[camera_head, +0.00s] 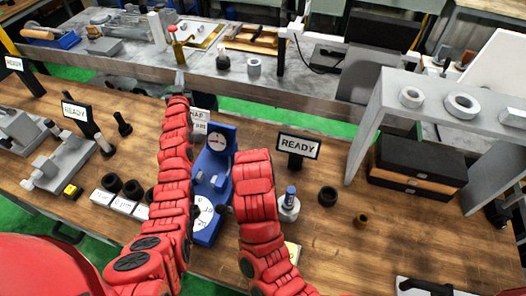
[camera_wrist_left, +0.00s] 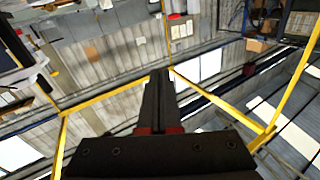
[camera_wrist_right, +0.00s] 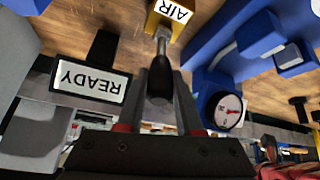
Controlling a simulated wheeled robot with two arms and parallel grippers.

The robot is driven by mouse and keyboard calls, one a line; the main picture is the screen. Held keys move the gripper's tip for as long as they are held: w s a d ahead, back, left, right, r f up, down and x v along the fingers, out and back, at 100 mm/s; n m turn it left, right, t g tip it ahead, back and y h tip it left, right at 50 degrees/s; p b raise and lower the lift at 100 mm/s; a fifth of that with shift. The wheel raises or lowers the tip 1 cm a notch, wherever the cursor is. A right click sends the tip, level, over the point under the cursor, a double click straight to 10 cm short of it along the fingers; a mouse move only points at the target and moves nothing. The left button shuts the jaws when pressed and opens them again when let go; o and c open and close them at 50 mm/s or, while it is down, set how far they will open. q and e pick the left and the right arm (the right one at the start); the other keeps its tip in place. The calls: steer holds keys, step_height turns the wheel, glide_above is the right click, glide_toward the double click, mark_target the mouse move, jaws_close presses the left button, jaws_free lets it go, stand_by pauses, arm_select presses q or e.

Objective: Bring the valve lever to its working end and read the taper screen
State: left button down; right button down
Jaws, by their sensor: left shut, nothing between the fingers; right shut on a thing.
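The valve lever (camera_wrist_right: 160,75), a thin metal stem with a black grip, comes from a yellow block labelled AIR (camera_wrist_right: 165,22) in the right wrist view. My right gripper (camera_wrist_right: 160,90) is shut on its black grip. In the head view my right arm hides the lever and that gripper. My left gripper (camera_head: 180,82) is raised, shut and empty, away from the lever; its closed fingers (camera_wrist_left: 158,90) show in the left wrist view. A screen (camera_head: 298,147) beside the blue gauge stand reads READY; it also shows upside down in the right wrist view (camera_wrist_right: 90,82). I cannot tell whether it is the taper screen.
The blue stand (camera_head: 218,150) with its round dial stands between my arms. A pale label (camera_head: 200,120) beside it is partly hidden by my left arm. Black rings (camera_head: 134,188), a small dark ring (camera_head: 327,195) and a grey shelf (camera_head: 370,120) stand nearby. The table's front right is mostly clear.

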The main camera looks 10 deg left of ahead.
arm_select(q)
steer(key=w+d+f+m+g+h, duration=0.1)
steer(key=w+d+g+h, duration=0.15)
steer(key=d, duration=0.35)
steer(key=w+d+f+g+h, duration=0.1)
steer(key=w+d+g+h, duration=0.15)
steer(key=d, duration=0.45)
steer(key=s+d+m+g+h, duration=0.1)
steer(key=s+d+g+h, duration=0.15)
steer(key=d, duration=0.45)
steer(key=s+d+m+g+h, duration=0.1)
steer(key=s+d+g, duration=0.15)
steer(key=d, duration=0.35)
steer(key=s+d+r+m+g+y, duration=0.1)
steer(key=s+d+g+y, duration=0.2)
steer(key=s, duration=0.5)
steer(key=s+d+r+g+y, duration=0.1)
steer(key=s+d+g, duration=0.2)
steer(key=s+g, duration=0.45)
steer(key=s+f+t, duration=0.1)
steer(key=s+f, duration=0.1)
steer(key=f, duration=0.3)
steer(key=s+a+f+t, duration=0.1)
steer(key=s+f, duration=0.2)
steer(key=f, duration=0.2)
steer(key=shift+s, duration=0.25)
steer(key=shift+h, duration=0.25)
